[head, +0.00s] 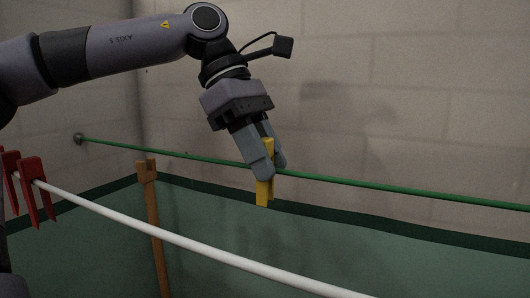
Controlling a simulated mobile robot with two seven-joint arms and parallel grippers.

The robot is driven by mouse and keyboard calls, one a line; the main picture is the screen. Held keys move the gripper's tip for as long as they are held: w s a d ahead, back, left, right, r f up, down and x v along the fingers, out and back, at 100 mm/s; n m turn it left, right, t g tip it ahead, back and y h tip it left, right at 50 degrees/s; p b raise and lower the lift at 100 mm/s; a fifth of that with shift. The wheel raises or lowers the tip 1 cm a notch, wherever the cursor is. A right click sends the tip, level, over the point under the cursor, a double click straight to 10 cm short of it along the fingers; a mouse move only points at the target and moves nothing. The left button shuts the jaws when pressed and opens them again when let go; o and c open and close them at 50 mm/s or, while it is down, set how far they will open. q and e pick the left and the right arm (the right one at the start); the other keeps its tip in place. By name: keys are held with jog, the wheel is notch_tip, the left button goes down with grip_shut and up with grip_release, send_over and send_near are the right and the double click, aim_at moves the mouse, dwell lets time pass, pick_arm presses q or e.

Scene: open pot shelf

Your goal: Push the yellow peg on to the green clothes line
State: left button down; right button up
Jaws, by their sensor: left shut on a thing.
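The yellow peg (263,192) hangs point-down in my left gripper (266,172), which is shut on its upper part. The green clothes line (400,189) runs from a wall mount at the left across to the right edge. In the head view the peg and fingertips overlap the line. I cannot tell whether the peg is around the line or only in front of it. The fingers hide part of the peg and a short stretch of the line. My right gripper is not in view.
A white line (200,247) crosses in front, lower down, with red pegs (32,185) at its left. A wooden post (152,215) stands behind it. A dark green-edged panel (350,250) lies below the green line. A pale block wall (420,90) is behind.

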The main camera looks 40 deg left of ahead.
pick_arm(q)
jog(key=shift+f+b, duration=0.3)
jog(key=shift+f, duration=0.3)
dwell(0.3)
jog(key=c, duration=0.8)
grip_release()
jog(key=shift+p+v, duration=0.4)
jog(key=shift+v, duration=3.2)
